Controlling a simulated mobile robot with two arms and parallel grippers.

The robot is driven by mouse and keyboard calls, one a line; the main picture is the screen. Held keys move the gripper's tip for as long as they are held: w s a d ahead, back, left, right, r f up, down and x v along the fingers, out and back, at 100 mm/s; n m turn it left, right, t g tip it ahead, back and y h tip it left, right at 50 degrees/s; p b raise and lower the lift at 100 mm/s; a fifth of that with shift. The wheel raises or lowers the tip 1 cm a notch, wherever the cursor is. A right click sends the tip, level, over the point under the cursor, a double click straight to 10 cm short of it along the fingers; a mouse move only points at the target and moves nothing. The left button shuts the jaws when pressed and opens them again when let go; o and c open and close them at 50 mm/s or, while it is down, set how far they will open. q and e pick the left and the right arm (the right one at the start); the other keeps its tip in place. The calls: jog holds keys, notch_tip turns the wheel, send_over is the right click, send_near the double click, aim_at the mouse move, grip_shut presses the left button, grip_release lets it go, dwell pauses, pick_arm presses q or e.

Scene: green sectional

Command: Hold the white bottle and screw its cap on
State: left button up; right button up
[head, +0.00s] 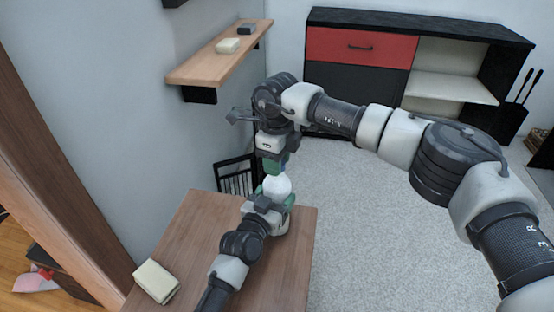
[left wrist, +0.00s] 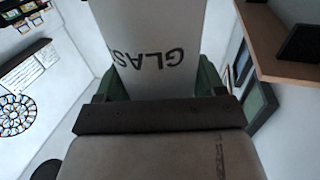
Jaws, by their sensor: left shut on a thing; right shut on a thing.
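The white bottle (head: 277,186) is upright over the wooden table near its far right corner. My left gripper (head: 276,206) is shut around its body from the near side. In the left wrist view the bottle (left wrist: 150,45) fills the space between the green fingers and shows dark upside-down lettering. My right gripper (head: 273,166) points down right above the bottle's top and is shut. The cap is mostly hidden between its fingers, so I cannot tell whether it touches the bottle's neck or sits straight.
The wooden table (head: 200,235) has a pale block (head: 156,281) at its near left. A wall shelf (head: 220,58) with small blocks is at the upper left. A red and black cabinet (head: 360,48) stands at the back. The carpet to the right is open.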

jog(key=m, duration=2.1)
jog(key=shift+m, duration=0.4)
jog(key=o, duration=1.1)
jog(key=shift+r, duration=0.1)
notch_tip(320, 180, up, 12)
